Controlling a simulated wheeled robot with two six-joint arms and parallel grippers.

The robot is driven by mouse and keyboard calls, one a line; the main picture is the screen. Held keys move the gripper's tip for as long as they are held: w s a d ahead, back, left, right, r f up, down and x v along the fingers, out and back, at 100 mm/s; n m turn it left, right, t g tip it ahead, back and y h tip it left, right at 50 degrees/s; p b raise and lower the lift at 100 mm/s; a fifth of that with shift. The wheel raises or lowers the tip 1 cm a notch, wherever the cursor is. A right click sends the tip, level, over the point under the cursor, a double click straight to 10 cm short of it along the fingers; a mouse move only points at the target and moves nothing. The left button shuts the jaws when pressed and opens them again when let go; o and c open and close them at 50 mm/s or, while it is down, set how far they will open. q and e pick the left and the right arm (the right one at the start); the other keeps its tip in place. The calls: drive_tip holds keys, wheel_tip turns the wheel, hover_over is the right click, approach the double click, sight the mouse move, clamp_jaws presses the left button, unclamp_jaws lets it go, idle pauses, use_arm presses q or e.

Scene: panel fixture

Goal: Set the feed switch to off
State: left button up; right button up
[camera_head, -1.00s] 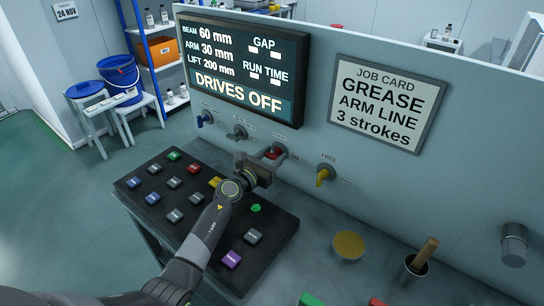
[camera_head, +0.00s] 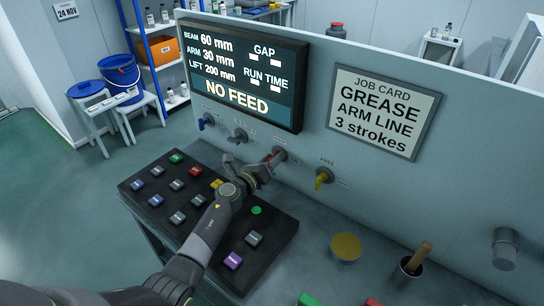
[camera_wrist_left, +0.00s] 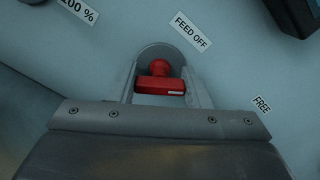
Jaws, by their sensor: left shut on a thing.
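The feed switch is a red-handled knob (camera_wrist_left: 160,84) on a round grey base on the upright panel, beside a FEED OFF label (camera_wrist_left: 192,30) in the left wrist view. My left gripper (camera_wrist_left: 162,92) is shut on the red handle, with one finger on each side of it. In the head view the left gripper (camera_head: 272,159) reaches the panel and hides most of the red knob. The display screen (camera_head: 244,75) reads NO FEED. My right gripper is not in view.
A yellow-handled switch (camera_head: 322,177) labelled FREE is right of the red one, with grey (camera_head: 239,136) and blue (camera_head: 206,121) switches to the left. A black button board (camera_head: 260,265) lies below my left arm. A grease cup with a brush (camera_head: 412,266) stands at right.

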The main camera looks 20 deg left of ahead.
use_arm(q)
drive_tip(key=n+p, duration=0.2)
drive_tip(key=n, duration=0.4)
drive_tip(key=shift+a+f+n+p, duration=0.15)
drive_tip(key=shift+n+p, duration=0.9)
drive_tip(key=shift+n, duration=1.45)
drive_tip(key=o, duration=1)
